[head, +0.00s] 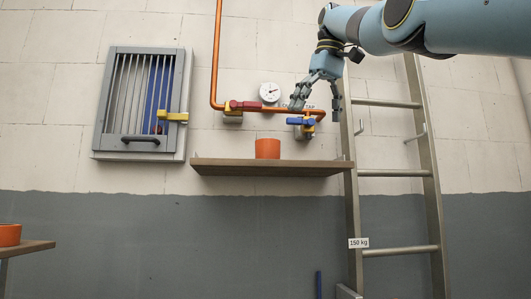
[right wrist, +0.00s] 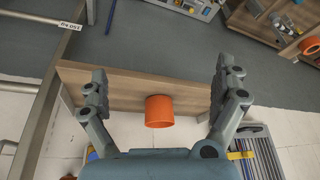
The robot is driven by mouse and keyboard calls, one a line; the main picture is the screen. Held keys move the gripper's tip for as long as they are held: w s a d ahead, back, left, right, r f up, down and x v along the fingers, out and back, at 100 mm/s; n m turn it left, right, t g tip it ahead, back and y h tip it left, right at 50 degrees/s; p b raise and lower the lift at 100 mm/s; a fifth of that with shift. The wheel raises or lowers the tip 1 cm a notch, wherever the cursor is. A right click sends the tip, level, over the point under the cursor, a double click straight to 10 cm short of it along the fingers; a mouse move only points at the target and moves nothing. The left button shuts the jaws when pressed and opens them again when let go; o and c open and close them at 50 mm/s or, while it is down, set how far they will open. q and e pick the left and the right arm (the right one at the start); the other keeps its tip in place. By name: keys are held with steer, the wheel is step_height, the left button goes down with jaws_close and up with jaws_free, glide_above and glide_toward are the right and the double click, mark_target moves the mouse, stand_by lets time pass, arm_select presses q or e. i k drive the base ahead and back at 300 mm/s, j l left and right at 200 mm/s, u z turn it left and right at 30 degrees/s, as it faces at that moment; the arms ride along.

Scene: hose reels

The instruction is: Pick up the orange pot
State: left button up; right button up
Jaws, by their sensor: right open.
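An orange pot (head: 267,149) stands upright on a brown wall shelf (head: 230,168) in the head view. It also shows in the right wrist view (right wrist: 160,111), between my open fingers but farther off. My right gripper (head: 318,108) is above and to the right of the pot in the head view, open and apart from it. In the right wrist view its two fingers (right wrist: 159,90) are spread wide with nothing between them at the tips. A second orange pot (head: 10,235) stands on a table at the far left. My left gripper is not in view.
A metal ladder (head: 392,173) marked 150 kg stands right of the shelf. Copper pipe with red and blue valves (head: 302,121) and a gauge (head: 269,92) are on the wall above the shelf. A barred cabinet (head: 137,102) hangs at left. The shelf beside the pot is clear.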

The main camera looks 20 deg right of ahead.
mark_target(268, 148)
steer(key=i+j, duration=0.1)
steer(key=i, duration=0.35)
steer(key=i+j, duration=0.15)
steer(key=i, duration=0.3)
